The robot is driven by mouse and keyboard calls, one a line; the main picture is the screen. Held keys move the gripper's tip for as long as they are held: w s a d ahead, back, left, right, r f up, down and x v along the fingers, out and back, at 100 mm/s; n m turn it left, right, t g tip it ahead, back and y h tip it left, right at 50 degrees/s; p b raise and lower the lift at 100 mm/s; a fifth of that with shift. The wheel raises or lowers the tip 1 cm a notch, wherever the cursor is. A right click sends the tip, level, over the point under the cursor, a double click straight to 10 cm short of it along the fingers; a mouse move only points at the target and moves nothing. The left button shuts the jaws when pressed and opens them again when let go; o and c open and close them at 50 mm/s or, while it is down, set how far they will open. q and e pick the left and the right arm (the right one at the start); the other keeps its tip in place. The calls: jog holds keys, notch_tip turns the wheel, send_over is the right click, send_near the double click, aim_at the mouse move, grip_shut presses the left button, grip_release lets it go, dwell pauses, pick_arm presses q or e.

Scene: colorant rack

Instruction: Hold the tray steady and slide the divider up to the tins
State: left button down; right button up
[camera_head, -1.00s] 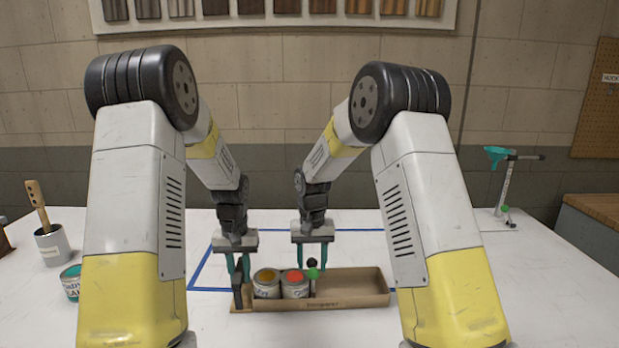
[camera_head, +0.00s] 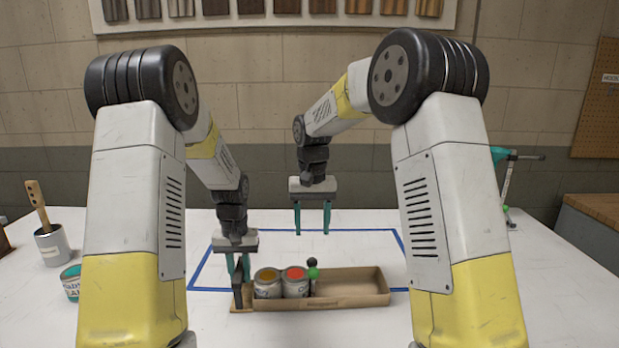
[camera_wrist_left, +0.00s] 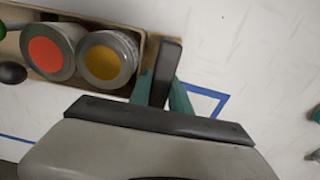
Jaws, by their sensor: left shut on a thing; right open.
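The brown tray (camera_head: 350,301) lies on the white table, partly inside a blue taped outline. Two tins, one with a yellow-brown top (camera_head: 267,284) and one with a red top (camera_head: 295,283), stand side by side at its left end. The divider (camera_head: 313,274), with a black knob and a green knob, stands just right of the red tin. My left gripper (camera_head: 238,279) is shut on a dark upright handle (camera_head: 238,292) at the tray's left end; the handle also shows in the left wrist view (camera_wrist_left: 166,72). My right gripper (camera_head: 312,230) is open and empty, above and behind the divider.
The tray's right part is empty. A tin with a teal top (camera_head: 71,283) and a pot with a wooden-handled tool (camera_head: 52,245) stand at the left. A teal-topped stand (camera_head: 507,180) is at the far right, partly hidden by my right arm.

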pick_arm(q)
jog(key=c, duration=1.1)
grip_release()
notch_tip(320, 180, up, 11)
jog(key=shift+f, duration=0.1)
jog(key=s+d+r+t+h, duration=0.1)
jog(key=s+d+r+t, duration=0.15)
jog(key=s+r, duration=0.9)
pick_arm(e)
jog(key=s+d+r+t+y, duration=0.2)
jog(key=s+d+r+t, duration=0.1)
jog(key=s+d+r, duration=0.85)
pick_arm(q)
jog(key=s+t, duration=0.1)
jog(key=s, duration=0.2)
jog(key=s+d+t, duration=0.1)
jog(key=s, duration=0.3)
jog(key=s+m+t+h, duration=0.1)
jog(key=s, duration=0.3)
jog(key=shift+s+d+r+t, duration=0.2)
jog(key=shift+d+r+t, duration=0.1)
jog(key=shift+d+t, duration=0.05)
pick_arm(e)
jog(key=s+d+f+t, duration=0.1)
jog(key=s+d+t, duration=0.1)
jog(key=s, duration=1.2)
jog(key=shift+s+f+t, duration=0.25)
jog(key=shift+f+t, duration=0.1)
jog(key=shift+t, duration=0.25)
